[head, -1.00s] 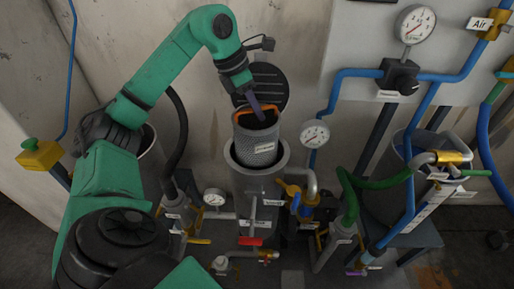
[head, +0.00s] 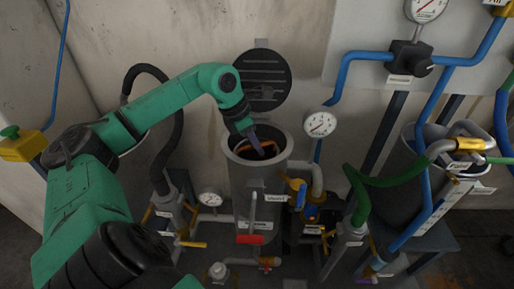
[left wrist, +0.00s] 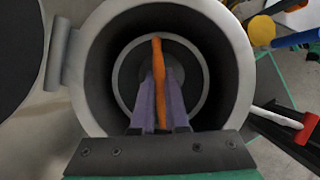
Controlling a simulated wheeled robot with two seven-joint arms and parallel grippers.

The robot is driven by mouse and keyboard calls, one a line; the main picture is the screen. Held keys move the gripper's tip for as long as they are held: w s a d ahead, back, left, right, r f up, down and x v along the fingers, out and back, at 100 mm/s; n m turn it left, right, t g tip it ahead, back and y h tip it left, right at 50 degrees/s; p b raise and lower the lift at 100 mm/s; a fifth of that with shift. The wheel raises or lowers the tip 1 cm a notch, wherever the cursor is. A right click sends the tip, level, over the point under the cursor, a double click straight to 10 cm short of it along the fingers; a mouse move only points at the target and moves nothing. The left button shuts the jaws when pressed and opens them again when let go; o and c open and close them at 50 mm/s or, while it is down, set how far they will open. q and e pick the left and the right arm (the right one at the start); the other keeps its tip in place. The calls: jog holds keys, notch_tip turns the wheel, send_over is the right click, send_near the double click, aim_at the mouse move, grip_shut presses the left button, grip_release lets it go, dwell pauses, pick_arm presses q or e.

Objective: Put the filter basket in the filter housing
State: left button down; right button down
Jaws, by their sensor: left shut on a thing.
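The filter housing (head: 243,183) is a grey upright cylinder in the middle of the head view, its mouth open. The grey mesh filter basket is down inside it. In the head view only its orange handle (head: 270,148) shows clearly within the mouth. My left gripper (head: 260,150) reaches down into the mouth, its purple fingers shut on the handle. The left wrist view looks down the housing's round rim (left wrist: 238,60), with the orange handle (left wrist: 156,55) between the fingers (left wrist: 159,78). How deep the basket sits, and whether it rests on anything, is hidden. My right gripper is not in view.
The dark ribbed lid (head: 262,72) stands open behind the housing. A gauge (head: 320,124) and blue pipes are close to the right. A red-handled valve (head: 250,238) is in front. A green hose (head: 375,182) and a bucket (head: 408,140) stand farther right.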

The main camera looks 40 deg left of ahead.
pick_arm(q)
jog(key=c, duration=0.9)
grip_release()
jog(key=shift+r, duration=0.1)
jog(key=v, duration=1.2)
jog(key=shift+r, duration=0.1)
